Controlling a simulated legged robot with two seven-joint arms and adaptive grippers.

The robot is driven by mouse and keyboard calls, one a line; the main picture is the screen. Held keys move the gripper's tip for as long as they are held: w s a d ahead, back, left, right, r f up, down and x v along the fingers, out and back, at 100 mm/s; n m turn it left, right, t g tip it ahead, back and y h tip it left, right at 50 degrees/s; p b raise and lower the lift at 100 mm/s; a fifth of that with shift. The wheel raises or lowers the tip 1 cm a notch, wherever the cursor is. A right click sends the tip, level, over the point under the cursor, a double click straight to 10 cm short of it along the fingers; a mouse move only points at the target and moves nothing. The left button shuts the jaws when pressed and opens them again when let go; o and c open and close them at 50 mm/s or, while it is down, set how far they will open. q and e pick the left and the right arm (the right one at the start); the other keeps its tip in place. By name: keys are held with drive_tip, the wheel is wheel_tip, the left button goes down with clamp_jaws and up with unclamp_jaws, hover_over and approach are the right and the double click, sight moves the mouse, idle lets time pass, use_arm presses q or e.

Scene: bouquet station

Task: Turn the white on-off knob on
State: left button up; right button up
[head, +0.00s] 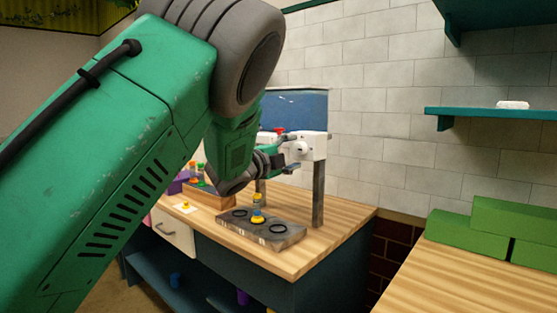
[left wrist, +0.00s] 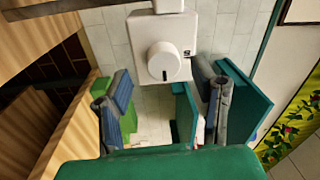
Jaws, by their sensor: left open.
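The white knob (left wrist: 163,62) is round, with a short dark mark near its lower rim. It sits on the face of a white box (left wrist: 176,27) in the left wrist view. In the head view the knob (head: 299,148) shows on the white box (head: 319,146) at the right end of a raised bar. My left gripper (left wrist: 163,100) is open and empty, with its two fingers spread to either side below the knob in the wrist view. In the head view the left gripper (head: 285,155) is close to the knob; contact is not clear. My right gripper is not in view.
A grey plate (head: 287,236) with dark rings and a yellow-topped piece (head: 257,209) lies on the wooden table (head: 335,232) below the bar. A red knob (head: 279,131) sits near the bar's top. Green blocks (head: 470,232) stand on another table at right.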

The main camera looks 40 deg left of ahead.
use_arm(q)
drive_tip(key=s, duration=0.9)
drive_tip(key=shift+s+a+f, duration=0.25)
drive_tip(key=shift+a+f, duration=0.15)
drive_tip(key=shift+f, duration=0.05)
drive_tip(key=shift+f, duration=0.1)
